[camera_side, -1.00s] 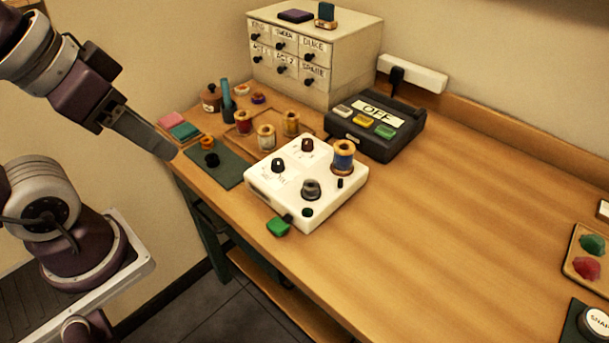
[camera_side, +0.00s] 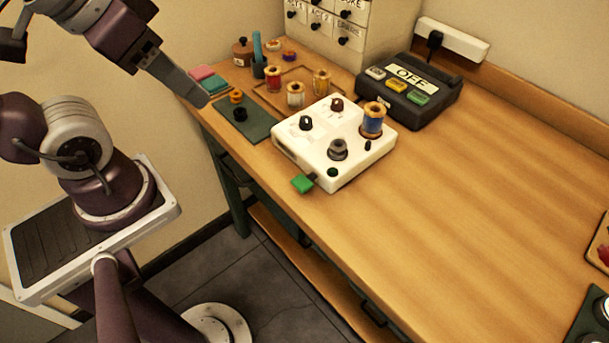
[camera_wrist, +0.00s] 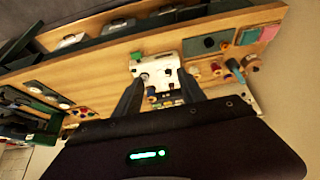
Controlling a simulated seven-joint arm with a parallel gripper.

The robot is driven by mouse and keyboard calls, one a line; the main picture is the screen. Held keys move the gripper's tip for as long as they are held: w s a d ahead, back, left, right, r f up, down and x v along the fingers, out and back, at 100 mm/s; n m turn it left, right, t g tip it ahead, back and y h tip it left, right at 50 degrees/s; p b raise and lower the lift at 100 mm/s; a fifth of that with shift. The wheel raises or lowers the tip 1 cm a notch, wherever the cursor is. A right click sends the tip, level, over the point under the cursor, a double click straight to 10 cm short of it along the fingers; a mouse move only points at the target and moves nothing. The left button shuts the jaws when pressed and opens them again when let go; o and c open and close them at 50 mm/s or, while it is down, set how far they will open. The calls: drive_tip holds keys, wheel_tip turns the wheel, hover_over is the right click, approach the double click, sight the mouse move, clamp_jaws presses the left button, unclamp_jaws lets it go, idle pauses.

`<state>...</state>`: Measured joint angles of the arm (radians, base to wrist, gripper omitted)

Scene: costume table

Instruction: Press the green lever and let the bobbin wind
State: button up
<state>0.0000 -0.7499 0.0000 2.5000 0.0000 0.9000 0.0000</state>
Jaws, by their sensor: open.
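The white winder box (camera_side: 320,165) stands near the table's front edge. Its green lever (camera_side: 302,183) sticks out at the front corner; it also shows in the wrist view (camera_wrist: 136,55). A grey bobbin (camera_side: 338,148) sits on top of the box, apparently with little or no thread. A spool of blue thread (camera_side: 373,120) stands upright at its back right. My gripper (camera_side: 205,98) is open and empty, up and left of the box, clear of the lever. In the wrist view, the box (camera_wrist: 155,68) appears beyond and between my open fingers (camera_wrist: 161,76).
Several thread spools on a tray (camera_side: 270,98) and a green mat (camera_side: 248,124) lie left of the box. A black switch box (camera_side: 405,92) marked OFF stands behind it, beside the drawer cabinet (camera_side: 375,45). The tabletop to the right (camera_side: 470,190) is broadly clear.

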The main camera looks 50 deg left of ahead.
clamp_jaws()
idle(1.7)
